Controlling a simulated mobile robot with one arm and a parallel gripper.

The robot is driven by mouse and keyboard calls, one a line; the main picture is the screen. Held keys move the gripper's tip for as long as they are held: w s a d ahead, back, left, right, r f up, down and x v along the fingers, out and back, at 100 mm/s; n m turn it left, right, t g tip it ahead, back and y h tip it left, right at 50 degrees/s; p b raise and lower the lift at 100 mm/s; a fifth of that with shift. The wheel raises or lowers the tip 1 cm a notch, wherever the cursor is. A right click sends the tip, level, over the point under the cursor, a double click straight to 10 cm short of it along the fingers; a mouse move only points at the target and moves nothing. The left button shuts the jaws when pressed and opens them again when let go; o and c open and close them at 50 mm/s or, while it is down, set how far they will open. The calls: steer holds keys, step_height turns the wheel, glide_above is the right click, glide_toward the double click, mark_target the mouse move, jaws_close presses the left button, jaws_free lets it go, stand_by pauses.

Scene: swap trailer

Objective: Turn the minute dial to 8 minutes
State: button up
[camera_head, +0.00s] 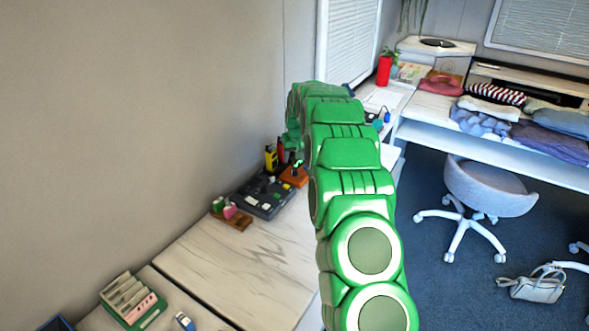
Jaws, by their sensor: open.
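My green arm reaches from the bottom right up toward the far end of the table along the wall. Its far end bends down behind its own links, and I cannot make out my gripper's fingers. A dark control panel (264,196) with several light, yellow and green buttons lies on the table left of the arm. An orange-brown box (294,177) stands at its far right, with a small dark and green part on top. I cannot pick out the minute dial; it is too small to tell or hidden behind my arm.
Yellow (271,157) and red upright items stand behind the panel by the wall. A small brown tray (231,218) with pink and green items is nearer. The marble-look tabletop (235,262) is clear. A grey chair (490,187) and folded clothes (480,124) are at right.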

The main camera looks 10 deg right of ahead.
mark_target(294, 170)
steer(key=shift+w+d+r+x, duration=0.15)
steer(key=shift+w+d+x, duration=0.2)
steer(key=shift+x, duration=1.65)
steer(key=shift+w+d+r+x, duration=0.1)
steer(key=shift+w+d+x, duration=0.2)
steer(key=shift+x, duration=1.75)
steer(key=shift+w+d+r+x, duration=0.2)
steer(key=shift+w+x, duration=0.25)
steer(key=shift+x, duration=1.55)
steer(key=shift+c, duration=0.2)
jaws_close()
